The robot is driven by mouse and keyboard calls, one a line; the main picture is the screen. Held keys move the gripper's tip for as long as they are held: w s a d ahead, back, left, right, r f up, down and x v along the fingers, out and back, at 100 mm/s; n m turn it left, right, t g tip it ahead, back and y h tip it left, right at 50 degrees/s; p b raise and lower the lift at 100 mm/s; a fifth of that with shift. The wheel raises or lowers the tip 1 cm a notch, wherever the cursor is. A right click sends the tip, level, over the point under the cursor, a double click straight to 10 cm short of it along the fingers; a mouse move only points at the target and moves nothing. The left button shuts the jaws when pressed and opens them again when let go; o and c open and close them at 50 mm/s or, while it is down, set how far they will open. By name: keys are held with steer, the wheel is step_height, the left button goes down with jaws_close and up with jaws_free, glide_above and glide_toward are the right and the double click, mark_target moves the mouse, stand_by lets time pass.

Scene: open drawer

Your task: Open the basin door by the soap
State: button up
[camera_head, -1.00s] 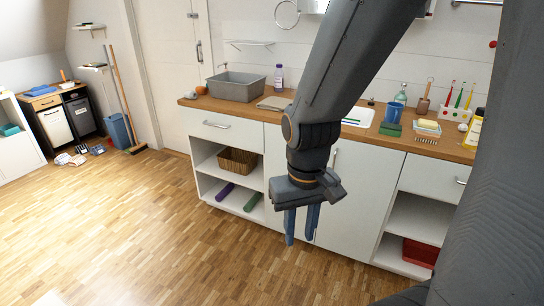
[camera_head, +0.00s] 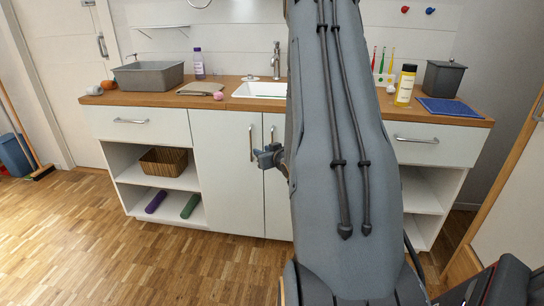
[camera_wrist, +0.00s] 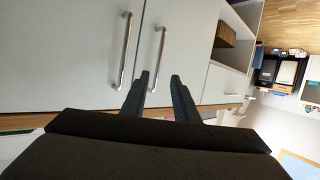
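Below the sink are two closed white basin doors, the left door (camera_head: 224,170) and the right door (camera_head: 277,205), each with an upright bar handle near the middle seam. The left handle (camera_head: 251,143) and right handle (camera_head: 272,134) show. My gripper (camera_head: 262,157) is at handle height in front of the doors. The wrist view is upside down. There my gripper (camera_wrist: 160,76) is open, and the left door's handle (camera_wrist: 157,58) appears between the fingers, nearer one; I cannot tell the depth gap. The right door's handle (camera_wrist: 125,50) lies outside them. No soap bar is clearly visible; my arm hides part of the counter.
The wooden counter (camera_head: 130,99) holds a grey tub (camera_head: 149,75), a purple bottle (camera_head: 198,64), a small pink item (camera_head: 218,96) and a yellow bottle (camera_head: 405,88). Open shelves with a basket (camera_head: 164,161) stand left. The floor in front is clear.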

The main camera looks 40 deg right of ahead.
steer(key=s+d+f+t+h+b, duration=0.1)
steer(key=s+d+f+t+b, duration=0.15)
steer(key=d, duration=0.45)
steer(key=x, duration=0.7)
steer(key=shift+w+r+m+t, duration=0.2)
steer(key=shift+w+m+t, duration=0.15)
steer(key=shift+t, duration=0.1)
steer(key=shift+d, duration=0.1)
